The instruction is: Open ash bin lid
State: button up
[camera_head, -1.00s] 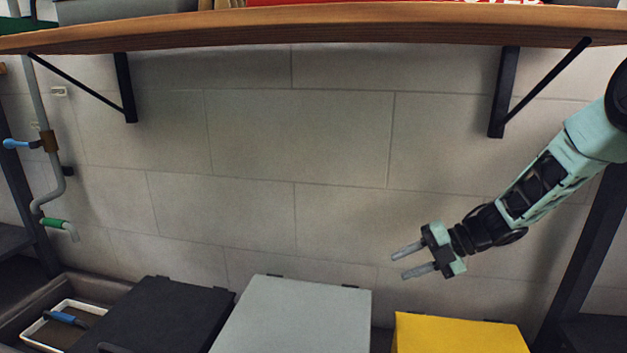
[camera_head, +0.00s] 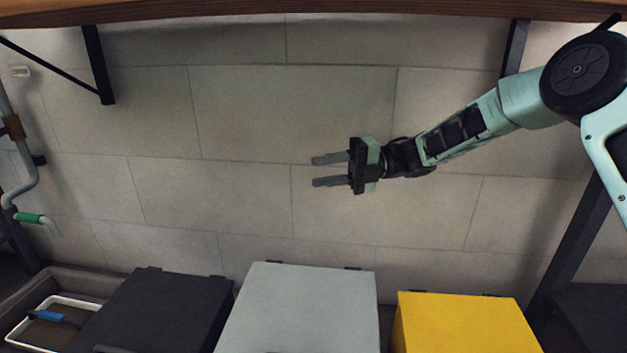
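Three lidded bins stand in a row along the bottom of the view: a black bin (camera_head: 158,305), a light grey bin (camera_head: 300,308) and a yellow bin (camera_head: 465,322). All three lids are shut, with small hinges showing at the back edges. I see no label that tells which one is the ash bin. My gripper (camera_head: 316,170) is open and empty, its two fingers parallel and pointing left. It is in the air in front of the tiled wall, above the grey bin in the picture and apart from all bins. The bins' lower fronts are out of view.
A wooden shelf (camera_head: 290,10) on black brackets runs across the top. A sink with a white tray (camera_head: 30,322) and a blue-handled tool is at the lower left, below a pipe with a green tap handle (camera_head: 28,218). The space above the bins is clear.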

jog(key=shift+b+x, duration=0.35)
jog(key=shift+x, duration=0.85)
grip_shut()
dwell(0.5)
grip_release()
jog(key=p+v, duration=0.4)
jog(key=v, duration=0.3)
jog(key=shift+d, duration=0.25)
